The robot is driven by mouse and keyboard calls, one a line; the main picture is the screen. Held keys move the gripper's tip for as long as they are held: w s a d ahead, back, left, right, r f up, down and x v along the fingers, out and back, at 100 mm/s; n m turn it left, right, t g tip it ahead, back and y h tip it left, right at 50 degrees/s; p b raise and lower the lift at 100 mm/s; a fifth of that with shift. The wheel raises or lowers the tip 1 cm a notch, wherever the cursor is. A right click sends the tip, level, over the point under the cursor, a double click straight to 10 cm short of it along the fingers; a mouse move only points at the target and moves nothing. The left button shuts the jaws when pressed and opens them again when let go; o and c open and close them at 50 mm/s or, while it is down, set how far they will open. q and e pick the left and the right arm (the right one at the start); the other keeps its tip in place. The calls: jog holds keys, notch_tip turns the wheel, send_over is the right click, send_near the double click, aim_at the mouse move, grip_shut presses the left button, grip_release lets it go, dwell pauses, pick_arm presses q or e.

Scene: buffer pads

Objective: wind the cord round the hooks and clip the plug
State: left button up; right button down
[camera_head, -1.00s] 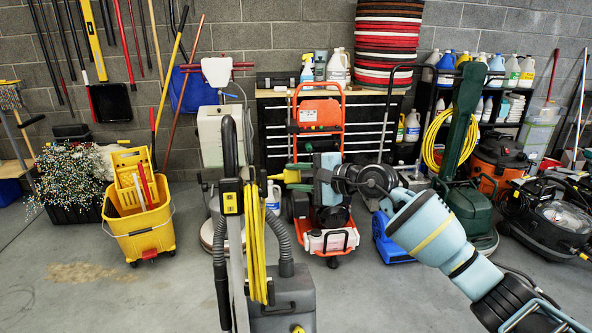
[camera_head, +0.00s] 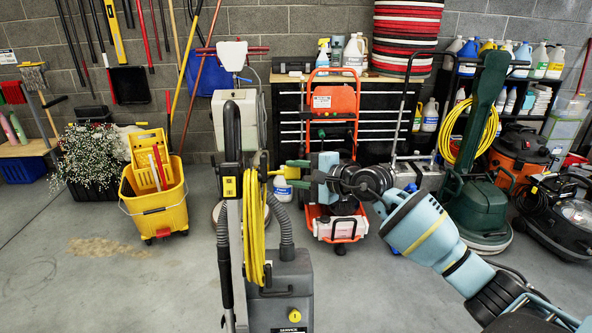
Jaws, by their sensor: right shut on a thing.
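A yellow cord (camera_head: 255,240) hangs in long loops on the upright handle (camera_head: 231,190) of a grey floor machine (camera_head: 280,288) in the middle. The hooks are mostly hidden by the cord and too small to tell apart. My right gripper (camera_head: 295,174) reaches in from the right, level with the top of the loops. It is shut on a small yellow piece, which looks like the plug (camera_head: 280,172), just right of the loops. I cannot tell whether the plug touches the handle. My left gripper is not in view.
A yellow mop bucket (camera_head: 158,208) stands at the left. Behind are an orange-framed machine (camera_head: 333,100), a black tool chest (camera_head: 385,130) and a green floor machine (camera_head: 475,210) with its own yellow cord. The floor at the front left is clear.

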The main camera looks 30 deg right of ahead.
jog(key=s+f+b, duration=0.1)
jog(key=f+b, duration=0.1)
jog(key=f, duration=0.4)
jog(key=s+a+f+b, duration=0.1)
jog(key=s+f+b, duration=0.1)
jog(key=f, duration=0.5)
jog(key=s+a+f+b, duration=0.1)
jog(key=f+b, duration=0.2)
jog(key=f, duration=0.3)
jog(key=shift+s+f, duration=0.15)
jog(key=shift+s, duration=0.1)
jog(key=s+f, duration=0.1)
jog(key=s+a+f+b, duration=0.1)
jog(key=f, duration=0.1)
jog(key=s+f, duration=0.1)
jog(key=shift+s+a+f, duration=0.35)
jog(key=shift+s+a, duration=0.05)
pick_arm(q)
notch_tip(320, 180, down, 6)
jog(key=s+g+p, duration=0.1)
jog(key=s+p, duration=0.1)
jog(key=p, duration=0.1)
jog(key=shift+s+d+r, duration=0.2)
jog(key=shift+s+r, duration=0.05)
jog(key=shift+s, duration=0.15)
pick_arm(e)
jog(key=s+a, duration=0.3)
jog(key=s, duration=0.3)
jog(key=shift+f, duration=0.15)
